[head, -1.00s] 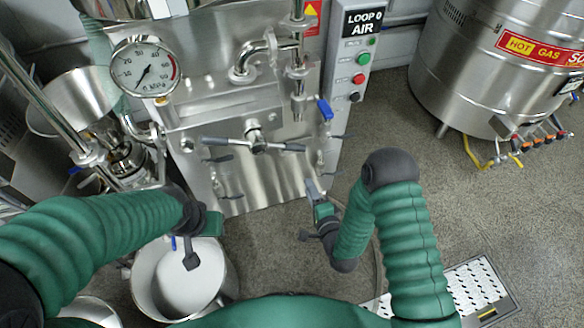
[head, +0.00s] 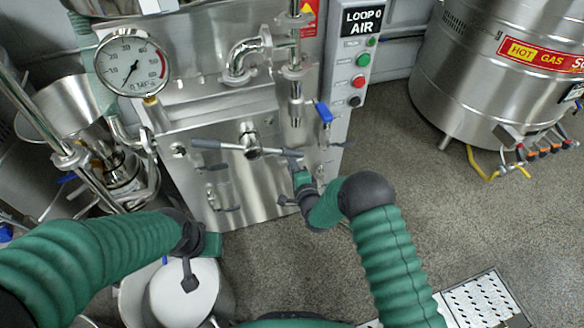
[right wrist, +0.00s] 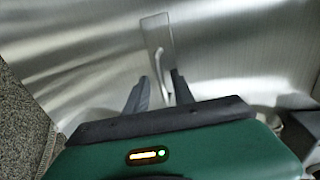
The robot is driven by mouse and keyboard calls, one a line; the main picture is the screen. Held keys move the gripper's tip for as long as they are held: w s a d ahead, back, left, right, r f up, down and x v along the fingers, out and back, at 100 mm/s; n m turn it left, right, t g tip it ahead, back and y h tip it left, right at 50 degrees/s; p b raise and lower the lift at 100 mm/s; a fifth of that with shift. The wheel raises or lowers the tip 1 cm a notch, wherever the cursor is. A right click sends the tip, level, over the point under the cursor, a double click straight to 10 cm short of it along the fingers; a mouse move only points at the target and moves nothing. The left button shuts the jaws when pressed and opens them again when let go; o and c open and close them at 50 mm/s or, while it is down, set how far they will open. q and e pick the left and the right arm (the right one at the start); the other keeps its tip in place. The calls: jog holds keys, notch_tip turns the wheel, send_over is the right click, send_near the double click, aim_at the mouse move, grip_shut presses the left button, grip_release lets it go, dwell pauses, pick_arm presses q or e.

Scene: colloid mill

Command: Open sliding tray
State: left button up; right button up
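A steel front panel (head: 222,180) with small dark handles stands ahead in the head view. I cannot tell which part is the sliding tray. A handle (right wrist: 158,45) on a small plate sits on brushed steel in the right wrist view. My right gripper (right wrist: 160,76) is open, its two dark fingers pointing at this handle with its lower end near the gap between them. I cannot tell if they touch it. In the head view my right gripper (head: 293,164) is at the panel's right side. My left gripper (head: 190,272) hangs over a pot, its fingers unclear.
A T-shaped bar handle (head: 250,146) is on the panel close to my right gripper. A blue-levered valve (head: 324,112) and a button box (head: 358,70) are above right. A steel pot (head: 135,292) stands below my left gripper.

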jog(key=shift+a, duration=0.1)
grip_shut()
jog(key=shift+s+f, duration=0.1)
dwell(1.2)
